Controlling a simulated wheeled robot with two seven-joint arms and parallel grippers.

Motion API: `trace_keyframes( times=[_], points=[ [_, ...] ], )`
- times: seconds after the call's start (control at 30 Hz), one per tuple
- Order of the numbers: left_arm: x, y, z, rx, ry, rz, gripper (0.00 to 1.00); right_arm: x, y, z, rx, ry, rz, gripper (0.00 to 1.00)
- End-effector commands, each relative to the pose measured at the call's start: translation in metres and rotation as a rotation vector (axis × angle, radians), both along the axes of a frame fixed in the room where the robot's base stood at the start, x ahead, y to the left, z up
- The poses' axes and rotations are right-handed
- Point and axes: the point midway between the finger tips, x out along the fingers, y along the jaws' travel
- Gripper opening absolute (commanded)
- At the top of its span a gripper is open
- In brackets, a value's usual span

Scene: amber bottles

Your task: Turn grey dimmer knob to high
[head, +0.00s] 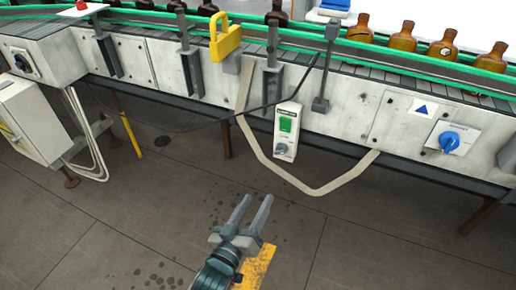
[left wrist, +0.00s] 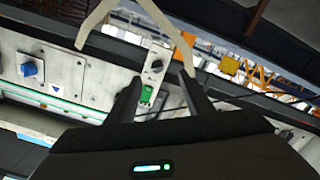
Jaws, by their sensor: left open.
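The grey dimmer knob (head: 281,149) sits low on a white control box (head: 294,112) on the conveyor's side, below a green switch (head: 286,124). In the left wrist view, the knob (left wrist: 156,66) shows above the green switch (left wrist: 147,94), as that view is turned over. My left gripper (head: 254,203) is open and empty, below and left of the knob in the head view and apart from it. In the left wrist view its fingers (left wrist: 159,82) stand either side of the box. The knob's setting is too small to read. My right gripper is not in view.
A pale strap (head: 322,191) hangs in a loop around the box. A black cable (head: 262,108) runs past its upper left. A blue rotary knob (head: 448,141) is on the right panel. Amber bottles (head: 402,38) stand on the conveyor. The floor in front is clear.

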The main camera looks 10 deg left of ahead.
Motion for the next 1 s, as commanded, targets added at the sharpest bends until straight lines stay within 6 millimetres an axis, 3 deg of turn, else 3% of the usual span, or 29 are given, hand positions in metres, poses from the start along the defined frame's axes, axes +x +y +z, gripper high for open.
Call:
trace_keyframes(
  times=[0.13, 0.63, 1.0],
  points=[
    [-0.001, -0.004, 0.022, -0.041, -0.038, -0.005, 0.47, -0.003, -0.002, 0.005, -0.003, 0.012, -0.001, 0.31],
    [0.005, -0.005, 0.024, -0.042, -0.041, -0.005, 0.47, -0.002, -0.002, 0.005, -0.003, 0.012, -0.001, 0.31],
    [0.049, -0.019, 0.024, -0.039, -0.041, -0.004, 0.47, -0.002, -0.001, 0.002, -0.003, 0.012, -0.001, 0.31]
  ],
)
